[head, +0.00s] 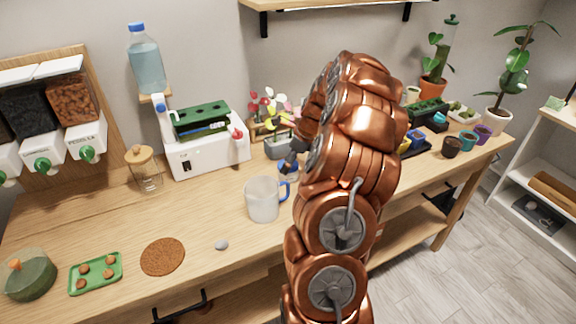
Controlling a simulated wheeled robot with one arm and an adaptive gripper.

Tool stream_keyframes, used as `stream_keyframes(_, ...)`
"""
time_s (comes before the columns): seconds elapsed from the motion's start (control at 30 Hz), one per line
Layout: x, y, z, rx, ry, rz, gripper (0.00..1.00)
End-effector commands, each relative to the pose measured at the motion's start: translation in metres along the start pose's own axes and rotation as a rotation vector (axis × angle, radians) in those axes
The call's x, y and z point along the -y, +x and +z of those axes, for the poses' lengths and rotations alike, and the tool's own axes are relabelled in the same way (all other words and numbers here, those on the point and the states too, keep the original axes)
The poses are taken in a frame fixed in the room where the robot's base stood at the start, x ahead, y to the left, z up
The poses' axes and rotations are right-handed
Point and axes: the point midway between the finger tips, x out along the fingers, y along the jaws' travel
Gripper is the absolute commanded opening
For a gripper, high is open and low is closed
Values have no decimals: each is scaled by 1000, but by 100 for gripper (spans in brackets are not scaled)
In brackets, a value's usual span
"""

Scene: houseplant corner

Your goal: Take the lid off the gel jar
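A green domed container (31,283) with an orange knob sits at the far left front. No label shows which one is the gel jar. My arm rises through the middle and bends over the bench. My gripper (293,160) is mostly hidden behind the arm; only a dark part shows behind the mug, near a small dark and blue item. Its fingers cannot be made out.
A clear mug (263,199) with a blue handle stands left of my arm. A cork mat (162,257), a grey pebble (221,245) and a green tray (96,273) lie in front. A white machine (205,150) and flowers (270,107) stand behind. Small pots crowd the right.

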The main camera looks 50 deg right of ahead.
Motion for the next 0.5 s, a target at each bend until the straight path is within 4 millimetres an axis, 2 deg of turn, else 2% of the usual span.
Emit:
stream_keyframes(0.03, 0, 0, 0, 0, 0, 0, 74)
stream_keyframes(0.27, 0, 0, 0, 0, 0, 0, 51)
stream_keyframes(0.5, 0, 0, 0, 0, 0, 0, 51)
